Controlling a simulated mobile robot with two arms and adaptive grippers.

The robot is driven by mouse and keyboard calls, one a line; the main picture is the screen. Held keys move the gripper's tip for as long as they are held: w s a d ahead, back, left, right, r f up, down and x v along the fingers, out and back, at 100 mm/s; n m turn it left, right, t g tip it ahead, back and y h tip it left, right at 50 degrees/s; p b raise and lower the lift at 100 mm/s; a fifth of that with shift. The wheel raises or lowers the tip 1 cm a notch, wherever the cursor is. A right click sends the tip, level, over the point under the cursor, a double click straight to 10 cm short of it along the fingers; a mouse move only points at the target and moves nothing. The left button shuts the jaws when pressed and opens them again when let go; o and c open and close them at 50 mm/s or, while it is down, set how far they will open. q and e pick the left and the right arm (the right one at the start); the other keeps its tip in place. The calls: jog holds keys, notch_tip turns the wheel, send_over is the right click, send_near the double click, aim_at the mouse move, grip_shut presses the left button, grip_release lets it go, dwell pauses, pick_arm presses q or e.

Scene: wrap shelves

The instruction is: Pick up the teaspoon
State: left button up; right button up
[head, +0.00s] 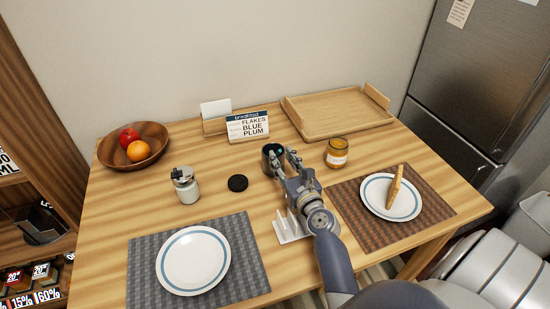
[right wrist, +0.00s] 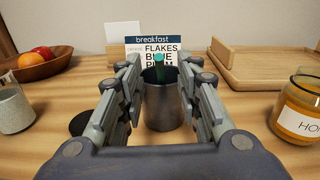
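A dark metal cup (head: 268,158) stands upright on the table and shows in the middle of the right wrist view (right wrist: 164,108). A slim green handle with a rounded teal tip (right wrist: 159,62) sticks up out of the cup. It may be the teaspoon; its lower end is hidden inside the cup. My right gripper (head: 286,158) is at the cup. In the right wrist view its fingers (right wrist: 168,80) are spread apart, with the handle and cup between them in the picture. Nothing is held. My left gripper is in neither view.
A honey jar (head: 337,152) stands right of the cup and a black lid (head: 237,183) lies left of it. A white rack (head: 287,231) is under my right arm. A breakfast sign (head: 248,127) and a wooden tray (head: 335,117) are behind. Plates lie on mats in front.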

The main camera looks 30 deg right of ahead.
aim_at(279, 154)
jog(key=w, duration=0.4)
jog(key=shift+d, duration=0.4)
grip_shut()
